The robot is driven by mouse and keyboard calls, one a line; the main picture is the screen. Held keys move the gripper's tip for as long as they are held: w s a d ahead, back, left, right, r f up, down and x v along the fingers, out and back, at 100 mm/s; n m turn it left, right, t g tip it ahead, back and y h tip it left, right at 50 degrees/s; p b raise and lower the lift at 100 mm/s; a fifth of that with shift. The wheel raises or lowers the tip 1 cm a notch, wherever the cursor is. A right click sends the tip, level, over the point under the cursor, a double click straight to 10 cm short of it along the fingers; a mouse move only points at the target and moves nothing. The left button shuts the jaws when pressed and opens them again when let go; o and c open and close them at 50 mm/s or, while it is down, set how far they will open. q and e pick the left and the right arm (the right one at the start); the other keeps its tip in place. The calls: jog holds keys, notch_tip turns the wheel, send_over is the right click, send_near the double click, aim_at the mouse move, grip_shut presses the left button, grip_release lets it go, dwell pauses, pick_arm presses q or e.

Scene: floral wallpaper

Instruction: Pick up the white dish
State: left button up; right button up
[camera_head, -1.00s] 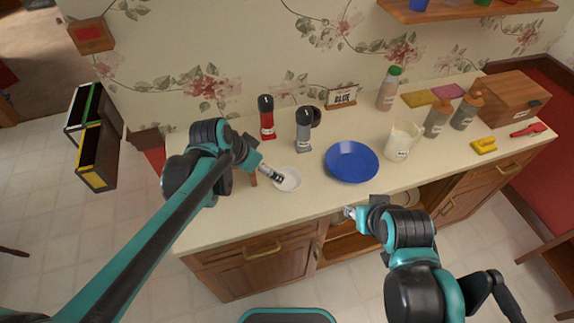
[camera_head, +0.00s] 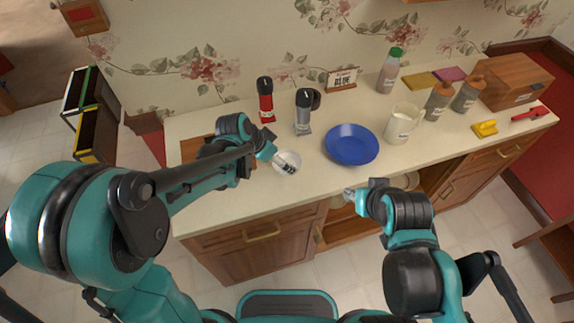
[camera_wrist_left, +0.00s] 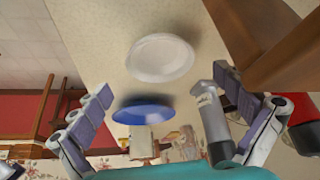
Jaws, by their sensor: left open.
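The white dish (camera_head: 287,161) is a small round dish on the cream counter, left of the blue plate. My left gripper (camera_head: 284,165) is over the dish in the head view and hides part of it. In the left wrist view the dish (camera_wrist_left: 160,58) lies beyond the two spread fingers (camera_wrist_left: 168,105), with nothing held between them. Whether a finger touches the dish is unclear. My right gripper (camera_head: 349,194) is at the counter's front edge, below the blue plate; its fingers are too small to read.
The blue plate (camera_head: 351,144) is right of the dish. A white jug (camera_head: 401,123), several bottles and a wooden box (camera_head: 515,80) are to the right. The counter front (camera_head: 225,208) is clear.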

pick_arm(q)
jog(key=b+x, duration=0.1)
jog(key=x, duration=0.4)
jog(key=shift+r, duration=0.1)
jog(key=c, duration=1)
jog(key=shift+c, duration=0.2)
